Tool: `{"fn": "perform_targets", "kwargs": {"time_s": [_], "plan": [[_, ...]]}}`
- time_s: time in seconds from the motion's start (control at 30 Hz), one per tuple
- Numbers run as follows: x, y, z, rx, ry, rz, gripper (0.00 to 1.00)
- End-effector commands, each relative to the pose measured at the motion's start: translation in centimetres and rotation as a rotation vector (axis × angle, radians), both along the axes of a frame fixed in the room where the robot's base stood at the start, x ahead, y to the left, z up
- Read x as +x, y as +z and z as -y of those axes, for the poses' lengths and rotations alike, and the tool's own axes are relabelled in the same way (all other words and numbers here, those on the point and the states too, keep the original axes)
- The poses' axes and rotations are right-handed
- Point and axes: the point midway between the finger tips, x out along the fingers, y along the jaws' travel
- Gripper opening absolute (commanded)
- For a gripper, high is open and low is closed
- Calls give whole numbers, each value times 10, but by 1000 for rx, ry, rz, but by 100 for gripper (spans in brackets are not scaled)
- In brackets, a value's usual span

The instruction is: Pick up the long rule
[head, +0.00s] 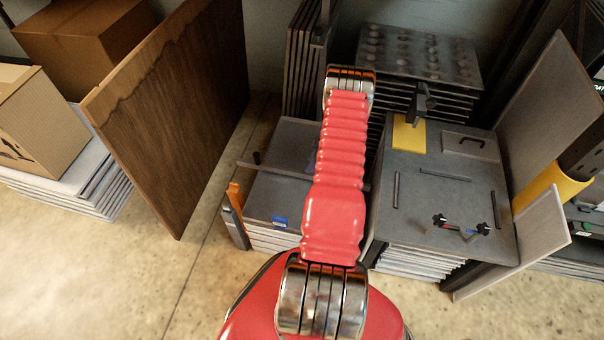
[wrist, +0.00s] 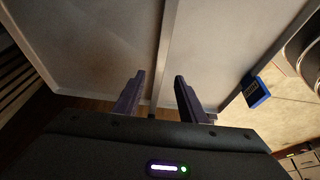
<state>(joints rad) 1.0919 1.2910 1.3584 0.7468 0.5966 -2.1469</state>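The long rule (head: 283,172) is a thin grey bar lying across the top of the left grey stack (head: 290,142) in the head view. My arm covers its middle part. In the wrist view the rule (wrist: 167,45) runs down the picture as a narrow grey strip toward the gap between my fingers. My gripper (wrist: 160,78) is open, with one finger on each side of the strip's line. I cannot tell how high the fingertips are above it.
A blue item (head: 279,222) sits at the stack's front edge; it also shows in the wrist view (wrist: 256,92). An orange-handled tool (head: 234,195) stands at the left corner. The right stack (head: 415,200) holds small bars and tools. A large brown board (head: 170,115) leans left.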

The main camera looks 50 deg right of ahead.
Motion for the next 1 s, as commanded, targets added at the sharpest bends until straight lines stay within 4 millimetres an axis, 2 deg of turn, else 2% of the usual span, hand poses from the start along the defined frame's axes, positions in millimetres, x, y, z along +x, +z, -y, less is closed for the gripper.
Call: {"fn": "perform_targets", "kwargs": {"time_s": [0.23,0.73,1.0], "plan": [[10,-28,-5,1,-1,-1,38],[13,-35,-6,0,-1,0,38],[24,-59,-11,1,-1,-1,38]]}}
